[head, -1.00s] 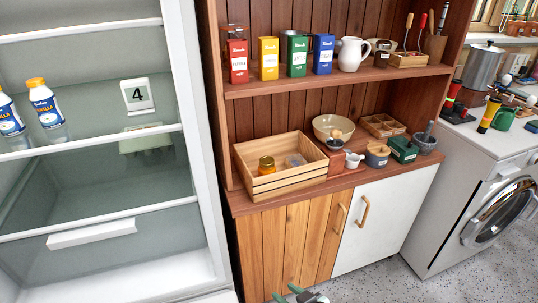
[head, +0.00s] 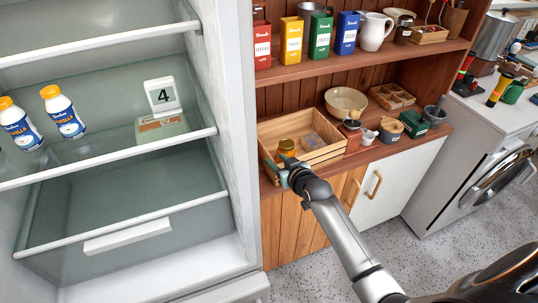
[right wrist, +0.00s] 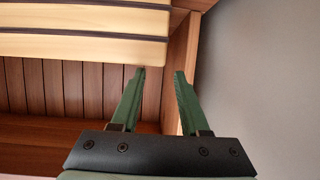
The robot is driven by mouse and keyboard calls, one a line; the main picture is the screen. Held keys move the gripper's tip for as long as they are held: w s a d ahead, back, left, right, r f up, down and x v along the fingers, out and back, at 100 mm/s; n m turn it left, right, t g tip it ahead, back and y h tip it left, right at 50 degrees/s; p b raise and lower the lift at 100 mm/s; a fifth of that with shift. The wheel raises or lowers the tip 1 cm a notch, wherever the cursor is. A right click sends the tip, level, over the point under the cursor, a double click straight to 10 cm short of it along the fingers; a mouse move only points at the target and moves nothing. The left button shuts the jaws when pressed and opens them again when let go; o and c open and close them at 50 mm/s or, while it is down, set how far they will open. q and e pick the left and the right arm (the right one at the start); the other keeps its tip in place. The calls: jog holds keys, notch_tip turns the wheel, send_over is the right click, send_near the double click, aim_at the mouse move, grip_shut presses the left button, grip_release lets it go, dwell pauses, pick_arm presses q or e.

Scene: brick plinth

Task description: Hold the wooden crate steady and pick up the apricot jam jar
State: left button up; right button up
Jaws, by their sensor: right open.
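The wooden crate (head: 325,155) stands on the cabinet counter in the head view; its slatted side also shows at the upper left of the right wrist view (right wrist: 85,47). The apricot jam jar (head: 287,146), with a yellow-orange top, sits inside near the crate's left end. My right gripper (head: 284,168) is at the crate's near left corner, partly hidden by its own wrist. In the right wrist view its green fingers (right wrist: 160,76) are spread with nothing between them, beside the crate's slats. I cannot tell whether it touches the crate. My left gripper is not in view.
A pale flat item (head: 312,140) lies in the crate beside the jar. A cream bowl (head: 346,101), a sectioned wooden box (head: 391,96) and small pots stand behind and right. The fridge (head: 230,120) stands close on the left. Coloured tins (head: 320,37) line the shelf above.

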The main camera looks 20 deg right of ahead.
aim_at(270, 155)
jog(key=shift+b+x, duration=0.6)
jog(key=shift+x, duration=2.85)
grip_shut()
